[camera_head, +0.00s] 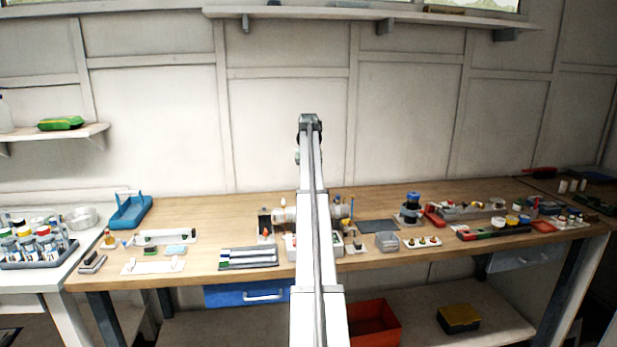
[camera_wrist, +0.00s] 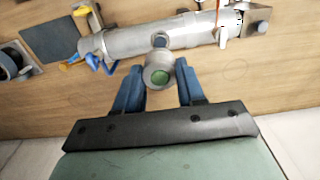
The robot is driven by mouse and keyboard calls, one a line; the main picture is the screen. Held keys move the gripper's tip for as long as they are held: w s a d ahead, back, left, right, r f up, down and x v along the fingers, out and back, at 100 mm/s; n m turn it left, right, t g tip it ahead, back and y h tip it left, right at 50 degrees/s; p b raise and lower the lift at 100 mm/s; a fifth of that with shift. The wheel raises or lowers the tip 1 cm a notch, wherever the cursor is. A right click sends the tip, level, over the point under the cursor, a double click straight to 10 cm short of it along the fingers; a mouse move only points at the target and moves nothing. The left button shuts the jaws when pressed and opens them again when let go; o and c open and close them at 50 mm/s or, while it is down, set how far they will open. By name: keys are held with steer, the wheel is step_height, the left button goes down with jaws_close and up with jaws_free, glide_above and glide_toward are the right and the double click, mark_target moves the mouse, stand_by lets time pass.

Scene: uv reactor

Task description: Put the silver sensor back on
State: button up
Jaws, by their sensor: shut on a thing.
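The silver sensor (camera_wrist: 157,66), a short round metal piece with a green disc on its end, is between the two blue fingers of my gripper (camera_wrist: 159,78) in the wrist view. My gripper is shut on it. The silver reactor tube (camera_wrist: 125,42) lies just beyond, with a short side port (camera_wrist: 160,40) facing the sensor. The sensor appears close to the port; I cannot tell whether they touch. In the head view my arm hides the gripper, the sensor and the middle of the reactor tube (camera_head: 284,215).
Yellow and blue fittings (camera_wrist: 86,62) are at the tube's left end, beside a dark mat (camera_wrist: 48,40). A metal end block (camera_wrist: 258,18) is at its right. Trays and small parts crowd the wooden bench (camera_head: 225,208). The bench behind the reactor is mostly clear.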

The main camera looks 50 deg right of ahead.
steer(key=shift+f, duration=2.55)
steer(key=shift+f, duration=1.2)
steer(key=o, duration=1.1)
step_height(320, 180, up, 14)
steer(key=shift+f, duration=0.15)
